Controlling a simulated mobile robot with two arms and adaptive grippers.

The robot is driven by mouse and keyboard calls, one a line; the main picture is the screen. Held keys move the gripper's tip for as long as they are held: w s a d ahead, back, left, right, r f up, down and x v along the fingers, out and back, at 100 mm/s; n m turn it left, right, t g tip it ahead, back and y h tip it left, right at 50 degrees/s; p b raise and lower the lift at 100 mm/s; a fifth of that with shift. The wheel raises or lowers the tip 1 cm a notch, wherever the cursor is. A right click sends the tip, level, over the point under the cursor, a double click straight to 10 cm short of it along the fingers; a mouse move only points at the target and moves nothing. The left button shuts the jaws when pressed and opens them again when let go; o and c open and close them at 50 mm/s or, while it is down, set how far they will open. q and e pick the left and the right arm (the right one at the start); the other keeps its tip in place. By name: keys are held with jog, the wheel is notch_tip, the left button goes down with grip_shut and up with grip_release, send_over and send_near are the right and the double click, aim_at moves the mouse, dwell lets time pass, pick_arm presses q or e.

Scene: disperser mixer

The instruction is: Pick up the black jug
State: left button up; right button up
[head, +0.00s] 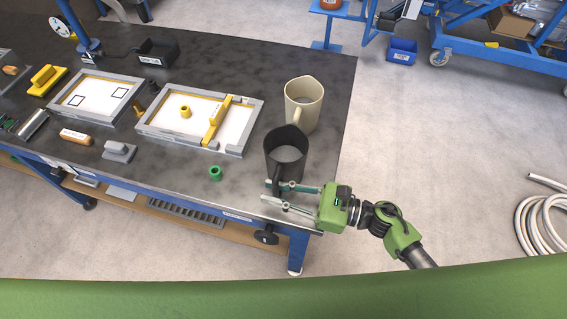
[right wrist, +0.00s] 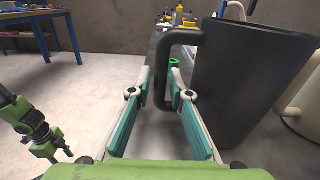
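The black jug (head: 286,152) stands upright near the right front corner of the dark table (head: 330,110). In the right wrist view the jug (right wrist: 245,85) fills the right side, its handle (right wrist: 163,75) toward the picture's middle. My right gripper (head: 266,191) is at the jug's front side, by the handle. In the right wrist view its two teal-padded fingers (right wrist: 160,88) stand apart, with the handle around the gap at their tips. I see no firm grip on it. A green part of my left arm (right wrist: 40,140) shows at the left; its fingers are unclear.
A beige jug (head: 302,103) stands just behind the black one. A green ring-shaped piece (head: 215,173) lies to its left. Grey-framed trays (head: 152,125), a yellow-handled tool (head: 45,80) and small parts cover the table's left. The floor at right is clear up to a white hose (head: 540,222).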

grip_shut()
jog(key=shift+w+r, duration=0.1)
jog(key=shift+r, duration=0.1)
